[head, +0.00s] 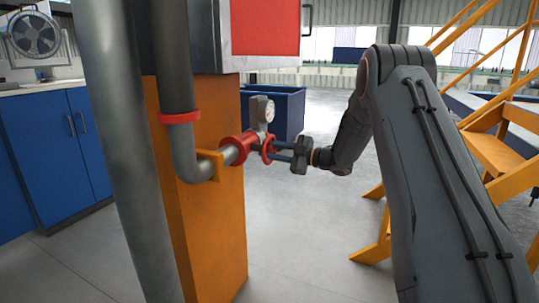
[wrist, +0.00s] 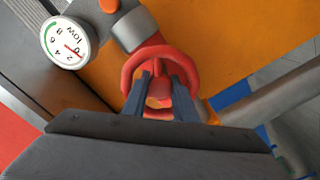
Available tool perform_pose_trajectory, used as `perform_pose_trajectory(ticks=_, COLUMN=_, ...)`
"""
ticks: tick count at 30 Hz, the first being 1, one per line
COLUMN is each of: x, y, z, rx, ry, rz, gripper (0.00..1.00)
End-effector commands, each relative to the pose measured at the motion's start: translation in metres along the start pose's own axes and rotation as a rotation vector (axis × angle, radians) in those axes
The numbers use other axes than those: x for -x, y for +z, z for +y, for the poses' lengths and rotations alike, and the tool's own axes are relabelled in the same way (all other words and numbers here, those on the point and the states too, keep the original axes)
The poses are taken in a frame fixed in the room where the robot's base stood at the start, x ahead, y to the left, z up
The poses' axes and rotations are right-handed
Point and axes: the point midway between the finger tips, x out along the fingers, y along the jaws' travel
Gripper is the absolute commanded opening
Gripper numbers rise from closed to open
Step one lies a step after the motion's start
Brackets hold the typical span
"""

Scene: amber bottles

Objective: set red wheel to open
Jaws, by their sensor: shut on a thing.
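The red wheel (wrist: 186,59) is a round handwheel on a pipe fitting, seen close up in the wrist view. In the head view the red wheel (head: 267,149) shows nearly edge-on at the end of the pipe. My gripper (wrist: 160,84) reaches into the wheel with its two dark fingers and is shut on it. In the head view my gripper (head: 276,151) comes to the wheel from the right, level with it. The fingers and palm hide part of the wheel's near side. The exact contact points are hard to see.
A round pressure gauge (wrist: 66,42) sits beside the wheel. A grey pipe (head: 176,70) runs down an orange post (head: 215,235). A grey cabinet with a red panel (head: 265,26) is above. A blue bin (head: 290,112) stands behind, and orange stairs (head: 490,150) are at right.

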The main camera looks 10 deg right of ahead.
Motion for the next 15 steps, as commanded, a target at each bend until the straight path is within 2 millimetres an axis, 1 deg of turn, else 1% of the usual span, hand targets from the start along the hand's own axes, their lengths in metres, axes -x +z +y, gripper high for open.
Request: perform_pose_trajectory(ticks=15, x=-0.0003, y=0.0022, z=-0.0013, rx=0.491, ry=0.001, rz=0.000, gripper=0.03)
